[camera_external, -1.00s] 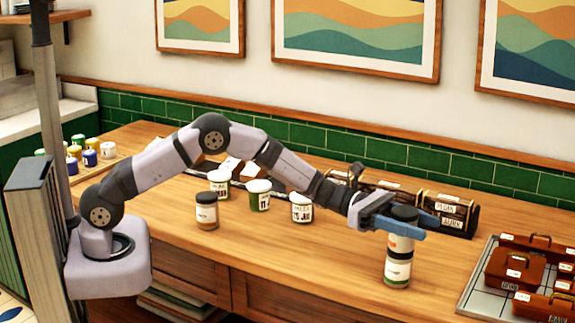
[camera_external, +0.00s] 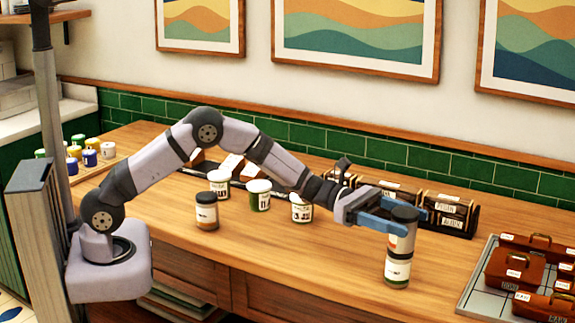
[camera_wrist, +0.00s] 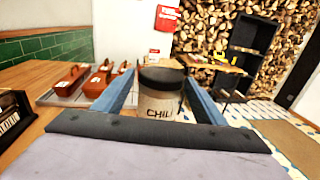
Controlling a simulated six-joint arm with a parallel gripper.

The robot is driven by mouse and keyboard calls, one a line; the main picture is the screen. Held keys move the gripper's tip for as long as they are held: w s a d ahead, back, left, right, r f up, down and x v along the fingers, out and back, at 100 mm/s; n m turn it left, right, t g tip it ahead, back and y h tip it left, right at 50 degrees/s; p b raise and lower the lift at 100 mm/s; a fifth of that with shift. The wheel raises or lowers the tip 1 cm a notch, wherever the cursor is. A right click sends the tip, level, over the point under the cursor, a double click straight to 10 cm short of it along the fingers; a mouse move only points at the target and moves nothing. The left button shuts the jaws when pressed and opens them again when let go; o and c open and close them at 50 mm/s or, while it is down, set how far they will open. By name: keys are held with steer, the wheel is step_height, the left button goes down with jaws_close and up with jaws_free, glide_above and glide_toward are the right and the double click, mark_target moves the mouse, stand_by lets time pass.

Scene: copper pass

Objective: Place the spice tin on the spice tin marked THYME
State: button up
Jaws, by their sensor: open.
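A spice tin with a dark lid (camera_external: 402,234) stands upright on top of another tin with a white label (camera_external: 397,270), near the front edge of the counter. The lower tin's label is too small to read. In the wrist view the upper tin (camera_wrist: 160,100) shows a dark lid and a label reading "CHILI", partly cut off. My gripper (camera_external: 416,222) is open, with its blue fingers on either side of the upper tin near its lid. The lower tin is hidden in the wrist view.
Another dark-lidded tin (camera_external: 206,212) stands alone on the counter to the left. White-lidded jars (camera_external: 258,195) stand behind it. Dark labelled boxes (camera_external: 447,212) are behind the stack. A grey tray (camera_external: 478,290) with brown cases is at the right.

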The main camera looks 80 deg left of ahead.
steer(key=b+v, duration=0.1)
steer(key=v, duration=0.7)
steer(key=shift+b, duration=0.35)
steer(key=shift+s+a, duration=0.1)
steer(key=s+d+f+m+g+y, duration=0.2)
steer(key=s+f+m+g, duration=0.25)
steer(key=s, duration=0.45)
steer(key=s+d+f+m+g+y, duration=0.2)
steer(key=s+f+m+g, duration=0.3)
steer(key=s, duration=0.4)
steer(key=s+a+f+m+y, duration=0.3)
steer(key=s+a+m+y, duration=0.2)
steer(key=s+a+m, duration=0.2)
steer(key=s+a+f+m+g+y, duration=0.1)
steer(key=s+a+f+m+y, duration=0.3)
steer(key=s+a+m, duration=0.4)
steer(key=s+y, duration=0.1)
steer(key=s, duration=0.3)
steer(key=shift+f+m+y, duration=0.2)
steer(key=shift+m+y, duration=0.1)
steer(key=shift+m, duration=0.05)
